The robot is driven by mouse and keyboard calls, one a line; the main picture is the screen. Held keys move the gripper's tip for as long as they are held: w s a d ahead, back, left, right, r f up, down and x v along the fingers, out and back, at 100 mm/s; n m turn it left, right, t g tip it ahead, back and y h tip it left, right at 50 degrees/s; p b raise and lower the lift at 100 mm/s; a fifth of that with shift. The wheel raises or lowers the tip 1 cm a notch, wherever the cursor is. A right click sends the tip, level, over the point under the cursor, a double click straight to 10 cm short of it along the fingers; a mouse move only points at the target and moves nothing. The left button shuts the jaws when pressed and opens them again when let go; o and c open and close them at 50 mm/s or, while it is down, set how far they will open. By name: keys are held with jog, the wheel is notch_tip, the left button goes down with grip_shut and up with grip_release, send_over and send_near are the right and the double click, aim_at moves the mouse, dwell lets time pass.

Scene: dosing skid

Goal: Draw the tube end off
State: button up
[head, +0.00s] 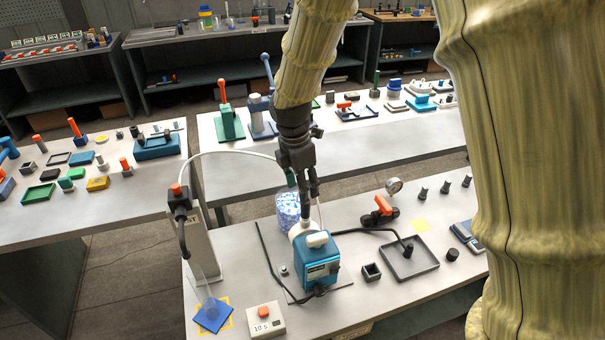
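A blue pump box (318,268) with a white rounded head (316,239) stands on the near bench. A thin white tube (230,153) arches from the grey post at left toward my gripper, where the arm hides it. A short white length (319,210) shows just right of the fingers, above the pump head. My gripper (307,205) points down over the pump head, close to this tube. The fingers look near each other; whether they touch or hold the tube cannot be told. A jar with blue-and-white contents (287,206) stands behind the pump, partly hidden.
The grey post (201,240) has a black head (180,200) and a nozzle over a clear cylinder (206,293) on a blue pad (213,316). A timer box (265,321), orange-handled valve (381,206), gauge (394,186) and dark tray (425,268) surround the pump.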

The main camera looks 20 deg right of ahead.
aim_at(305, 207)
jog(key=shift+d+f+p, duration=0.15)
jog(key=shift+f+p, duration=0.05)
jog(key=shift+f, duration=0.95)
jog(key=shift+d+f+p, duration=0.2)
jog(key=shift+f+p, duration=0.05)
jog(key=shift+f, duration=0.85)
jog(key=shift+d+f+p, duration=0.15)
jog(key=shift+f+p, duration=0.05)
jog(key=shift+f, duration=0.95)
jog(key=shift+c, duration=0.5)
grip_shut()
